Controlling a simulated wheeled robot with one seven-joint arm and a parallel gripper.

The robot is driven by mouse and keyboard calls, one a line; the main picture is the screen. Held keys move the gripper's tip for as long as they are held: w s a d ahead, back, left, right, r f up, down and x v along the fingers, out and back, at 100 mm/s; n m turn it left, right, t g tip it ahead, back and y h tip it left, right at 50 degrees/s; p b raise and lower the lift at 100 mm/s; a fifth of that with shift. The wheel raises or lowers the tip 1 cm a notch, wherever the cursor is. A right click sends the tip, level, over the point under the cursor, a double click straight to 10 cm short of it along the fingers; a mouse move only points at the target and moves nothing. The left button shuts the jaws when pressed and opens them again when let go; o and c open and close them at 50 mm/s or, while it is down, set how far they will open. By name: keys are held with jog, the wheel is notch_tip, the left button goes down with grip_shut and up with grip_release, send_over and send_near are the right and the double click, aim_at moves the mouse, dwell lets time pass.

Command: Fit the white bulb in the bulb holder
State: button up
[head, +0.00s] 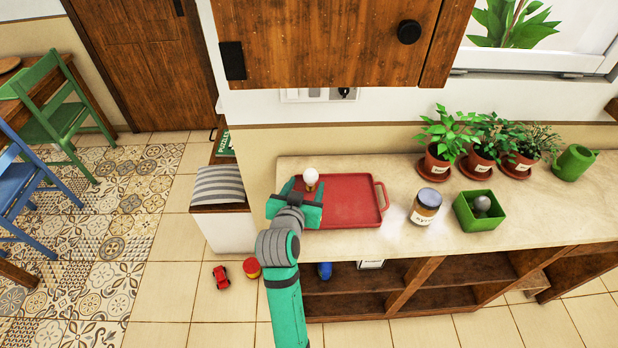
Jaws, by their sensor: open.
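The white bulb (310,176) shows upright with a brass-coloured base below it, at the left part of the red tray (350,203). My gripper (302,191) is open, over the left end of the tray, with its fingers pointing away toward the wall. The bulb appears just beyond or between the fingertips. I cannot tell whether the fingers touch it, and its lower end is partly hidden. I cannot make out a bulb holder; what the bulb stands on is not clear.
Potted plants (480,150) and a green watering can (573,163) stand farther right. A wooden cabinet (330,45) hangs above.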

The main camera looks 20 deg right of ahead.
aim_at(309, 180)
jog(key=shift+w+d+f, duration=0.2)
jog(key=shift+d, duration=0.1)
jog(key=shift+x, duration=2.75)
jog(key=shift+r, duration=0.1)
jog(key=c, duration=1.1)
